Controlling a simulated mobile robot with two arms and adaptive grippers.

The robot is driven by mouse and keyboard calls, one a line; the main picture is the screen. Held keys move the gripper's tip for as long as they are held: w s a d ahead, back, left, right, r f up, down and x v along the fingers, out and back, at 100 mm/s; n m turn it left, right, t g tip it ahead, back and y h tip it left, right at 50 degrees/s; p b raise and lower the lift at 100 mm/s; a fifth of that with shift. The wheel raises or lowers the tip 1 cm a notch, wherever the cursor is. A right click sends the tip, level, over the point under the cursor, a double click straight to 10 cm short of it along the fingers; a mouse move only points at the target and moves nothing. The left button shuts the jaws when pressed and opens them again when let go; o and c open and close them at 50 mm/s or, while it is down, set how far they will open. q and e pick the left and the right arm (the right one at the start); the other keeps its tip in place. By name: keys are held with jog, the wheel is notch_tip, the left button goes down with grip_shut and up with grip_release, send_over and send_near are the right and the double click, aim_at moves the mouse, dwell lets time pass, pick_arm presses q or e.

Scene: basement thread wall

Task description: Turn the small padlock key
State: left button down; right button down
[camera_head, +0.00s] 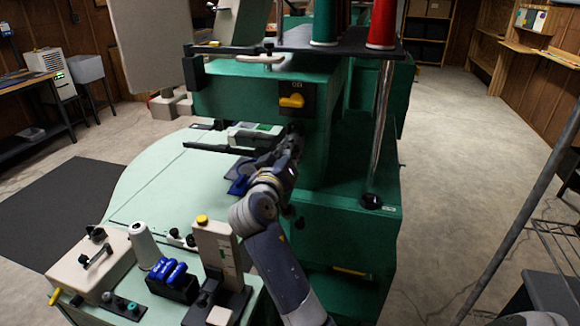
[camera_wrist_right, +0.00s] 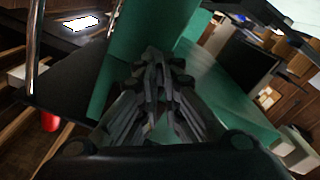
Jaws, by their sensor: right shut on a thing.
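My right gripper (camera_head: 290,148) reaches up to the front of the green machine (camera_head: 345,225), below its yellow switch. In the right wrist view the fingers (camera_wrist_right: 158,72) are drawn together with their tips against the green body (camera_wrist_right: 135,40). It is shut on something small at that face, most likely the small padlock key. The fingers hide the key and its lock, so I cannot tell how far the key is turned. My left gripper is not in view.
A yellow switch (camera_head: 291,100) marked ON sits above my gripper. Red (camera_head: 382,25) and green (camera_head: 326,22) thread cones stand on the shelf above. The pale green table (camera_head: 150,175) holds a white spool (camera_head: 144,245) and blue bobbins (camera_head: 168,270).

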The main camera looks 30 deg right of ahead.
jog(key=shift+f+m+b, duration=0.1)
jog(key=shift+m+b, duration=1.7)
jog(key=shift+b, duration=0.2)
jog(key=c, duration=1.8)
grip_release()
jog(key=shift+o, duration=0.2)
